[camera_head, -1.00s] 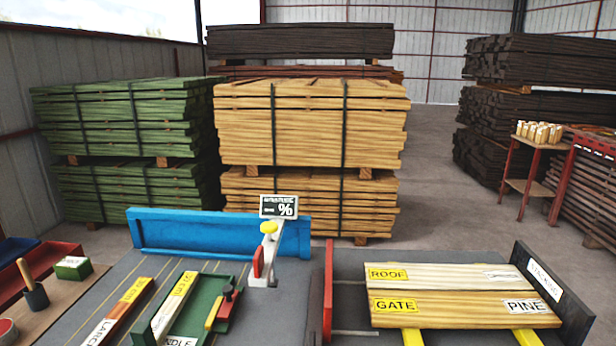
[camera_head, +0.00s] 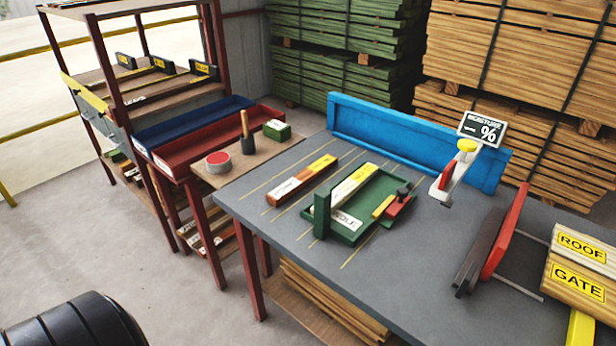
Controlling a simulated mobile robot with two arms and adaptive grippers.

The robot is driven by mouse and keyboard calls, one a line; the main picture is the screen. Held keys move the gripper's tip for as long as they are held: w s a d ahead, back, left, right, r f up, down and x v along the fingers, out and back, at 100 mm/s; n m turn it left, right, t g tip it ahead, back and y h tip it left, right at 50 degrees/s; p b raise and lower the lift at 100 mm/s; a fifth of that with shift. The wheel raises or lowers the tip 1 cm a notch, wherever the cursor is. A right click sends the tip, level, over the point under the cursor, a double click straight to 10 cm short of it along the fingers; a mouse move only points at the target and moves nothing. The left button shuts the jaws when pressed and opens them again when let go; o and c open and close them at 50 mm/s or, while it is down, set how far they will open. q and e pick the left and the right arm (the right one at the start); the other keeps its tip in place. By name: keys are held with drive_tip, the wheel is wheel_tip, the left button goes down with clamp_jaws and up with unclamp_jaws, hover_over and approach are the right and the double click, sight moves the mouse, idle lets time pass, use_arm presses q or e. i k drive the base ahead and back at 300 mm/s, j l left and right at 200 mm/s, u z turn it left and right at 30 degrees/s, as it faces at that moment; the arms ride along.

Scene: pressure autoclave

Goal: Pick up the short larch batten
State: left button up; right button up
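The short larch batten (camera_head: 302,180) lies flat on the grey table (camera_head: 285,245). It is a reddish-brown bar with a white label on its near end and a yellow label on its far end. It lies left of a green tray-like fixture (camera_head: 322,229) and is apart from it. A pale batten (camera_head: 345,193) with a yellow-labelled end lies in that fixture. Neither gripper is in view, and nothing touches the larch batten.
A brown side board left of the batten carries a red-topped tin (camera_head: 218,162), a dark pot with a handle (camera_head: 247,142) and a green block (camera_head: 277,130). Red (camera_head: 185,150) and blue trays stand beyond. A blue rail (camera_head: 400,140) edges the back. A moisture gauge (camera_head: 456,171) stands right.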

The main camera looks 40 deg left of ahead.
sight(280, 195)
drive_tip(key=j+z, duration=0.5)
drive_tip(key=j, duration=1.45)
